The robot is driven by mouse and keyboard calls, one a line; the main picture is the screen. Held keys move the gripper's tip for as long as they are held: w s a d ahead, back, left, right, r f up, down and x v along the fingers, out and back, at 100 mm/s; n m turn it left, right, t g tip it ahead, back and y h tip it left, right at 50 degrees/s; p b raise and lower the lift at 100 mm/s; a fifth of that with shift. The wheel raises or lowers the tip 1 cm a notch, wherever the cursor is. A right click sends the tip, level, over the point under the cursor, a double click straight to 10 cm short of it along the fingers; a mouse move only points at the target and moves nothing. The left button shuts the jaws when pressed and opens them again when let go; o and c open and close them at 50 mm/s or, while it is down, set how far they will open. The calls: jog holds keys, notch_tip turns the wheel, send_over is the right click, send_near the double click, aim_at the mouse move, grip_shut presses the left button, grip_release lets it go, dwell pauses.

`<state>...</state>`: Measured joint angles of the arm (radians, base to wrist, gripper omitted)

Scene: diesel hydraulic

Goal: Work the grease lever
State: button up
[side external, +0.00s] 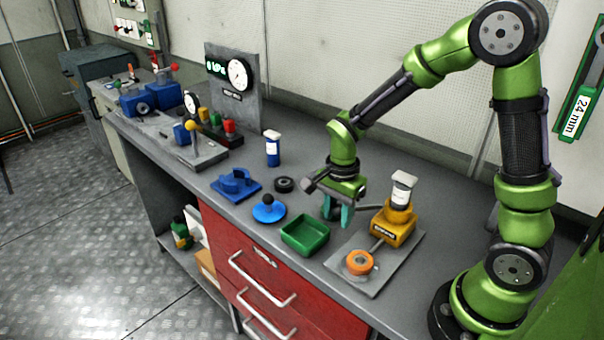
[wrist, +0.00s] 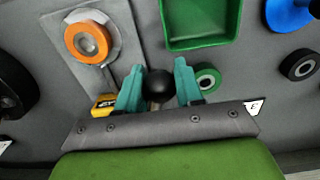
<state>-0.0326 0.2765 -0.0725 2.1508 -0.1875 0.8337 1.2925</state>
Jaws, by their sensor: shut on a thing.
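The yellow grease pump (side external: 393,228) stands on a grey base plate (side external: 402,267), with a white-topped cartridge (side external: 403,188) upright on it. An orange ring (side external: 360,262) sits at the near end of the plate and also shows in the wrist view (wrist: 87,41). My gripper (side external: 338,212) points down just left of the pump. In the wrist view, its teal fingers (wrist: 160,72) are shut on a black ball knob (wrist: 158,87), which appears to be the grease lever's end. A corner of the pump (wrist: 103,104) shows beside the left finger.
A green tray (side external: 305,236) lies left of my gripper. A green ring (wrist: 207,77) lies close by the right finger. A black ring (side external: 284,184), blue knobbed disc (side external: 268,209), blue holder (side external: 236,184) and blue bottle (side external: 273,148) stand farther left. A gauge panel (side external: 238,90) rises behind.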

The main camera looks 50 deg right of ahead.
jog(key=shift+d+r, duration=0.15)
jog(key=shift+r, duration=0.25)
jog(key=shift+d+r, duration=0.2)
jog(key=shift+r, duration=0.25)
jog(key=shift+d+r, duration=0.2)
jog(key=shift+r, duration=0.25)
jog(key=shift+r, duration=0.15)
jog(key=shift+d+r, duration=0.6)
jog(key=shift+r, duration=0.2)
